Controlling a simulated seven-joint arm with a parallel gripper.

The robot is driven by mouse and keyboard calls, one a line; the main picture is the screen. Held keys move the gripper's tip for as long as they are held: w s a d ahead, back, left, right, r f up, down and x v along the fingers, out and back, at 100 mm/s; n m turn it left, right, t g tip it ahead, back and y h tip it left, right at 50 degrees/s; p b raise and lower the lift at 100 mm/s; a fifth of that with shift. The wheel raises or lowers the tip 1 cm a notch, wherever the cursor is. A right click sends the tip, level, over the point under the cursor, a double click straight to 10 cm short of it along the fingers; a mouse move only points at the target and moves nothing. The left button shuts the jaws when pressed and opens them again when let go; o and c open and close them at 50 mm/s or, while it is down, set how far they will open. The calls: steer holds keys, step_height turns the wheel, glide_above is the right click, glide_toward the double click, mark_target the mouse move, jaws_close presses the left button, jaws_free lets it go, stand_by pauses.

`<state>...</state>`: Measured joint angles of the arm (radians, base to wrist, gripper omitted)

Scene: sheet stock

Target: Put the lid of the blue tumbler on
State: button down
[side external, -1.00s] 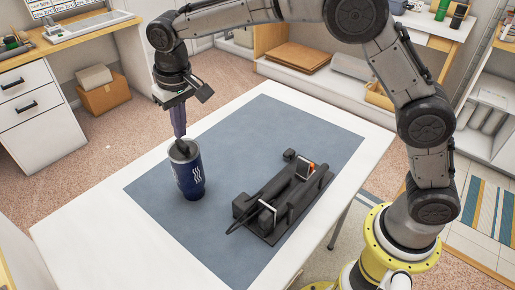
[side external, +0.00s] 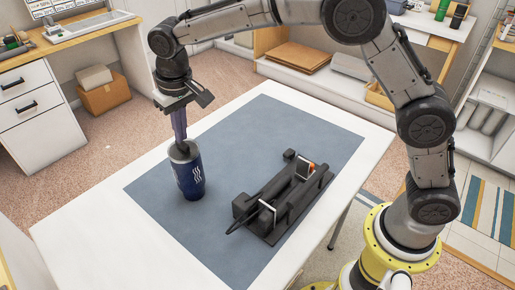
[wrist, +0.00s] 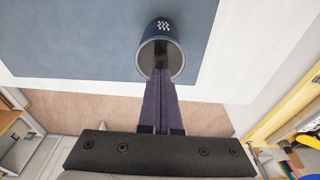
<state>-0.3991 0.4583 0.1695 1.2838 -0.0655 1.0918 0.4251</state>
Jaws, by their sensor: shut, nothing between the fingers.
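The blue tumbler (side external: 188,177) with white wavy marks stands upright on the blue-grey mat, left of the black fixture. It also shows in the wrist view (wrist: 165,26), at the top. A grey, lid-like round top (wrist: 147,58) with a dark part in its middle shows at the tumbler's mouth. I cannot tell whether it is seated flat. My gripper (side external: 182,147) points down over the tumbler's top, its long purple fingers shut with nothing between them. The fingertips (wrist: 160,74) overlap the top in both views; exact contact is hard to see.
A black fixture (side external: 285,200) with a cable and a small orange part lies on the mat right of the tumbler. The mat (side external: 270,125) is bare behind it. The white table's edge (side external: 95,215) runs along the left.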

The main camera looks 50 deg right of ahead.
steer(key=shift+f, duration=0.4)
step_height(320, 180, up, 9)
stand_by(1.2)
